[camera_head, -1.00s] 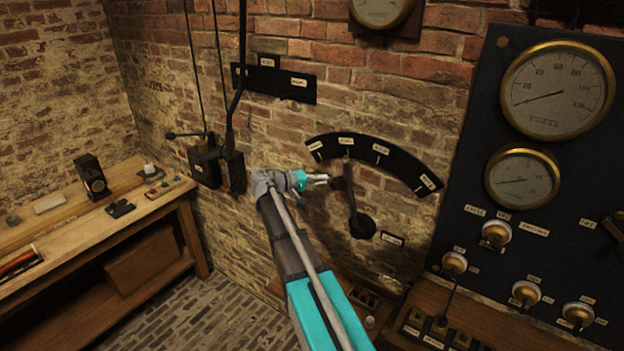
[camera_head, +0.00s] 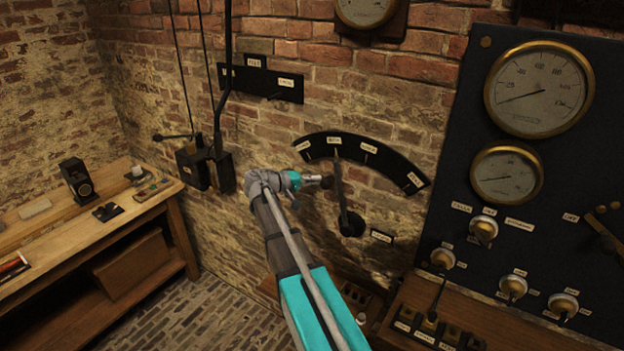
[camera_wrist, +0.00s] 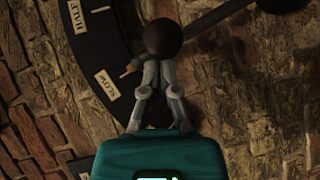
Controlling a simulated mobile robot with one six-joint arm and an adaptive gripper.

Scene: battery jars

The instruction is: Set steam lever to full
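The steam lever (camera_head: 345,205) is a dark arm on a round pivot, on the brick wall below a black curved label plate (camera_head: 391,161). Its pointer stands at the second label from the left, which reads SLOW in the wrist view. The HALF label is further along the plate. The lever's round black knob (camera_wrist: 162,38) sits just past my fingertips. My gripper (camera_wrist: 159,66) has its fingers drawn together, with the tips against or very near the knob's lower edge. In the head view my gripper (camera_head: 312,181) is on the left side of the knob.
A dark gauge panel (camera_head: 469,226) with brass switches stands to the right. A wall-mounted lever box (camera_head: 193,167) is to the left. A wooden bench (camera_head: 150,210) with small items is at the far left. The wall between lever and panel is mostly clear.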

